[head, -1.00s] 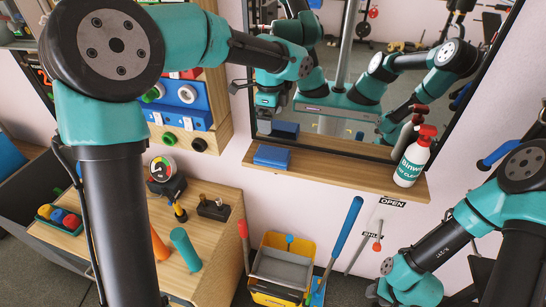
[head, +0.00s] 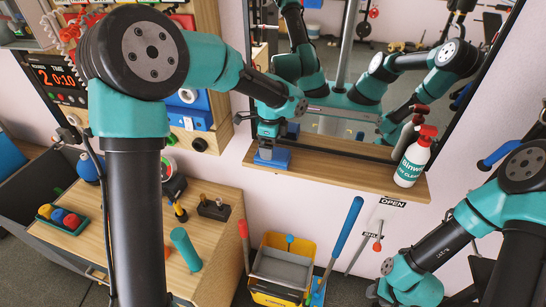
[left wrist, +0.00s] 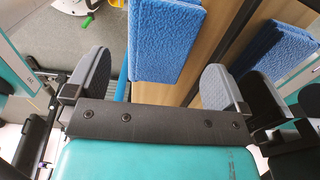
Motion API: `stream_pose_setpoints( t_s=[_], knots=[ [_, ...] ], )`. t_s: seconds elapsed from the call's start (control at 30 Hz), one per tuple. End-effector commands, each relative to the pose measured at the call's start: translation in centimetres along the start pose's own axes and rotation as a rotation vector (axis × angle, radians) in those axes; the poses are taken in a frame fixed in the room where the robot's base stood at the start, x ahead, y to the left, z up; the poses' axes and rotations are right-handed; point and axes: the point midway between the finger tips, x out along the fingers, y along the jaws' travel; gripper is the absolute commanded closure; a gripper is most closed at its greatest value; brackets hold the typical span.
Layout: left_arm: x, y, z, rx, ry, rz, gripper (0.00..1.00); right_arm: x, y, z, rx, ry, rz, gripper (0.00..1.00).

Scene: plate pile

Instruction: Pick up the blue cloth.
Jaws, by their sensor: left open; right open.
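The blue cloth (head: 279,162) lies folded on the wooden shelf below the mirror, partly hidden by my left gripper in the head view. My left gripper (head: 269,147) points down right over the cloth. In the left wrist view the gripper (left wrist: 157,80) is open, and the textured cloth (left wrist: 165,40) shows in the gap between its two grey fingers, with nothing gripped. I cannot tell whether the fingers touch it. My right gripper (head: 377,293) is low at the bottom right, away from the cloth, its fingers barely visible.
The mirror (head: 352,75) rises behind the wooden shelf (head: 350,172) and reflects my arms and the cloth. A white spray bottle with a red top (head: 413,160) stands at the shelf's right end. A yellow and grey bucket (head: 285,268) is below. The shelf's middle is clear.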

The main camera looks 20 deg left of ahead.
Motion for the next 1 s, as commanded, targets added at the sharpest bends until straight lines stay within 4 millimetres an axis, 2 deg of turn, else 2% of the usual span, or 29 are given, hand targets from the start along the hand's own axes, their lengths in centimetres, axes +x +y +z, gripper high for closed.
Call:
stream_pose_setpoints(
  t_s=[0.47,1.0],
  knots=[
    [5.0,0.0,-0.5,-0.001,-0.001,0.003,0.00,0.0,0.0,0.0,0.000,0.000,0.000,0.57],
    [5.2,-0.1,-0.5,0.000,0.000,0.000,0.02,0.0,0.0,0.0,0.000,0.000,0.000,0.57]
  ],
)
